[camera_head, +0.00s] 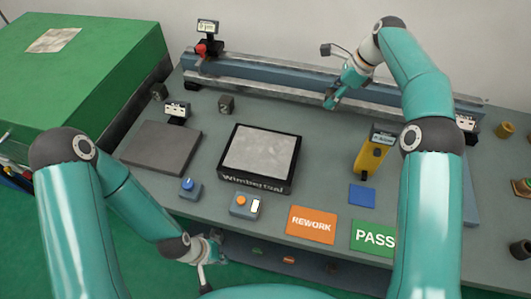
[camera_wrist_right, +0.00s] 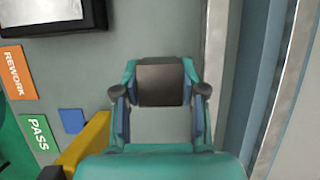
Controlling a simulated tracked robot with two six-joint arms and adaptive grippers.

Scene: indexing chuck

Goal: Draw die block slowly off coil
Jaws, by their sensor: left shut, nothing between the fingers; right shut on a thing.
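My right gripper (camera_head: 331,101) is in front of the long rail at the back and points down toward the bench. In the right wrist view its fingers (camera_wrist_right: 160,92) are shut on a dark grey block-like piece (camera_wrist_right: 160,74), which I take as the die block. In the head view the piece is mostly hidden by the gripper. My left gripper (camera_head: 210,247) is shut and empty at the bench's front edge, away from the other things. I cannot make out a coil in either view.
A long grey rail (camera_head: 280,77) runs along the back, with a red-knobbed device (camera_head: 202,48) at its left. A yellow instrument (camera_head: 373,155) stands below my right arm. A black-framed plate (camera_head: 260,152), a grey slab (camera_head: 161,148) and two small dark blocks (camera_head: 226,104) occupy the left half.

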